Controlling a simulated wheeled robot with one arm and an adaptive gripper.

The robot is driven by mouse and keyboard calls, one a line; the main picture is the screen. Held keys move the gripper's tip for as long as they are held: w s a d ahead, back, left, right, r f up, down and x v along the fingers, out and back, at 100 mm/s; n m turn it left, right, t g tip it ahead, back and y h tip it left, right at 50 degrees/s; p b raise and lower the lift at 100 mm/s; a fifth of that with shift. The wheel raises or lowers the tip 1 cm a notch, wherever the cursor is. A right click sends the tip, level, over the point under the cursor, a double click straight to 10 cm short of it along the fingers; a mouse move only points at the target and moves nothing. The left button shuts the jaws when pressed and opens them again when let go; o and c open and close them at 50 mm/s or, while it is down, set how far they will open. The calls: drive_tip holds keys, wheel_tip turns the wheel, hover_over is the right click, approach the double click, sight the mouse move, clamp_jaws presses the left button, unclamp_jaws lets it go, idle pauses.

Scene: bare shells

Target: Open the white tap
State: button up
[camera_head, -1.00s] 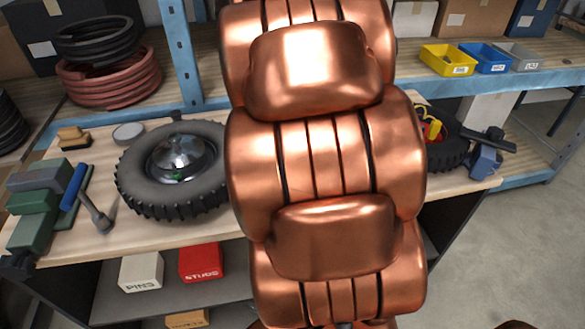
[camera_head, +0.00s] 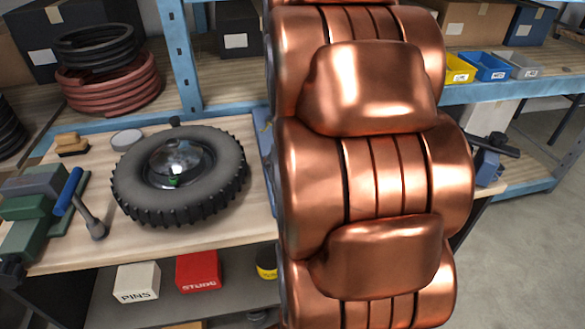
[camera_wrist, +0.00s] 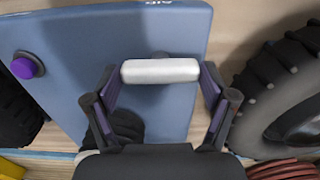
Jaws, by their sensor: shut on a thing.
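The white tap (camera_wrist: 160,71) is a short, rounded white bar mounted on a blue-grey panel (camera_wrist: 75,40) in the wrist view. The bar lies level across that picture. My gripper (camera_wrist: 160,77) has one finger at each end of the bar and is shut on it. Part of the panel's lettering shows at the top edge, upside down. In the head view my copper arm hides the gripper and the tap; only a narrow blue strip of the panel (camera_head: 264,150) shows beside the arm.
A purple knob (camera_wrist: 27,66) sits on the panel, left of the tap. A black-tyred wheel (camera_head: 130,195) lies on the bench left of my arm, with a blue-handled hammer (camera_head: 80,205) farther left. Boxes marked PINS (camera_head: 136,282) and STUDS (camera_head: 199,272) stand below.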

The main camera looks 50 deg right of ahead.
drive_tip(key=o, duration=1)
drive_tip(key=shift+r, duration=0.1)
wheel_tip(320, 180, up, 12)
drive_tip(key=shift+a, duration=0.15)
idle(0.6)
